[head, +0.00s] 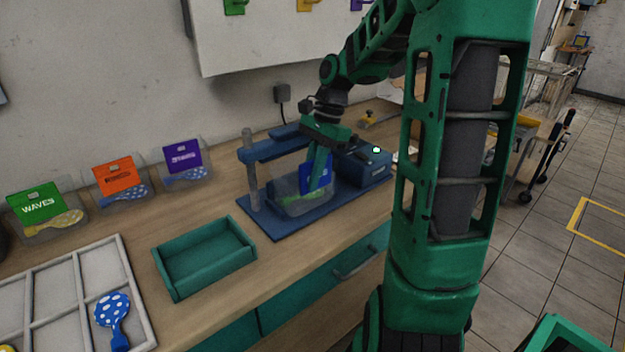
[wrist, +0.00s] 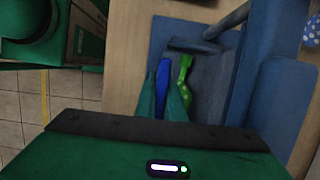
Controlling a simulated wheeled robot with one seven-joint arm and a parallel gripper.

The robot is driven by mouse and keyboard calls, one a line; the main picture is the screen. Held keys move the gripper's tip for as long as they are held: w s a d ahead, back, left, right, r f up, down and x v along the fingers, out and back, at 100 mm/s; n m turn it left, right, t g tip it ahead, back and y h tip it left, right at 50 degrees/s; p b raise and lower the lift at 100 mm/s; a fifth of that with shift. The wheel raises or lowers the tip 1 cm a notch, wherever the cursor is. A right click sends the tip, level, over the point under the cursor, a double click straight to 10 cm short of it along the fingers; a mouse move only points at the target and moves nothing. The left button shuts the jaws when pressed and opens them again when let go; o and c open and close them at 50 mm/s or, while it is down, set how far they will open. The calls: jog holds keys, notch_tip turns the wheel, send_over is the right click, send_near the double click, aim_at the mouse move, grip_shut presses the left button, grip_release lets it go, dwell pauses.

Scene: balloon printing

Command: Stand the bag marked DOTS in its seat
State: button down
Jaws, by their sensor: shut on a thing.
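A blue bag (head: 306,180) is held upright between the fingers of my gripper (head: 320,172); its marking is mostly hidden, so I cannot read it. It is at a clear holder (head: 290,207) on the blue machine (head: 260,223). I cannot tell whether the bag's lower edge rests in the holder. In the wrist view my gripper (wrist: 166,90) is shut on the blue bag (wrist: 163,88), seen edge-on. A green dotted balloon (wrist: 184,84) lies beside the fingers.
Green WAVES (head: 35,204), orange (head: 115,176) and purple (head: 182,156) bags stand in clear holders along the wall, with dotted balloons. An empty green tray (head: 205,256) sits front left. A white divided tray (head: 140,315) holds a blue dotted balloon (head: 112,312). The machine's post (head: 251,165) stands close left.

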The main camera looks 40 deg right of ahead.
jog(key=shift+w, duration=0.15)
jog(key=c, duration=1.8)
grip_release()
jog(key=shift+o, duration=0.2)
jog(key=s+r, duration=0.3)
jog(key=r, duration=0.4)
